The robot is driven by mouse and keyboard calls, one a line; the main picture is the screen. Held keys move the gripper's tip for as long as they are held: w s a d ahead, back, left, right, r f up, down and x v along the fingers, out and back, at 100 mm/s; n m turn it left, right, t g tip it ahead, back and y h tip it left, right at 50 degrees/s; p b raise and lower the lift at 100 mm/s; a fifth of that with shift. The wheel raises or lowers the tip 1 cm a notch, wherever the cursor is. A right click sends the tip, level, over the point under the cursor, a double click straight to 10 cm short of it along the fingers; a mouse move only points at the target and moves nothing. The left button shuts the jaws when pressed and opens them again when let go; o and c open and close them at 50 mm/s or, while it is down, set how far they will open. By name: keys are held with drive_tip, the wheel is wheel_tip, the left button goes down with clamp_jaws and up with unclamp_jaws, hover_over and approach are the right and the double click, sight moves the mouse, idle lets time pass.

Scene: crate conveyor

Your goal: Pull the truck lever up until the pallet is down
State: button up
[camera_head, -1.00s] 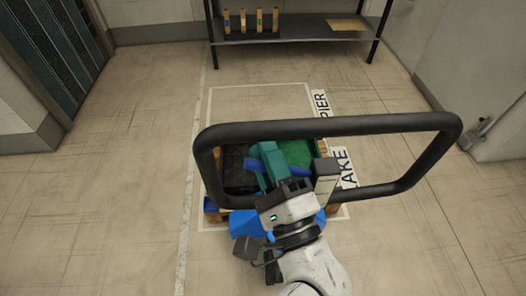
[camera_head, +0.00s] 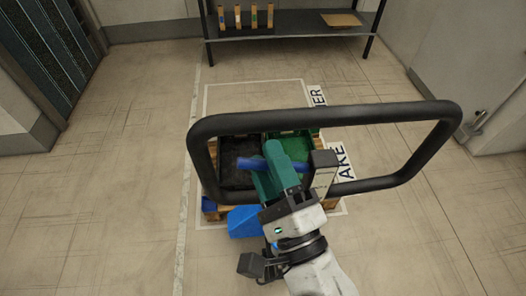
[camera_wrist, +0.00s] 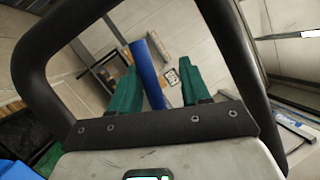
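The blue truck lever (camera_head: 250,163) is a short bar inside the truck's black loop handle (camera_head: 325,116), by a grey block on its right. In the wrist view the lever (camera_wrist: 149,74) lies between the two green fingers of my gripper (camera_wrist: 158,88), nearer the left one, with a clear gap to the right one. In the head view my gripper (camera_head: 280,165) covers part of the lever. My gripper is open. The wooden pallet (camera_head: 330,203) carries a black crate (camera_head: 237,180) and a green crate (camera_head: 305,145). The pallet's height above the floor cannot be told.
The truck's blue body (camera_head: 243,222) shows below the handle. A dark shelf (camera_head: 285,27) with several upright wooden items stands at the back. A white outlined floor area (camera_head: 210,100) with lettered labels surrounds the pallet. Floor to the left is clear.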

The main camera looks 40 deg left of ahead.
drive_tip(key=b+v, duration=0.3)
drive_tip(key=v, duration=0.5)
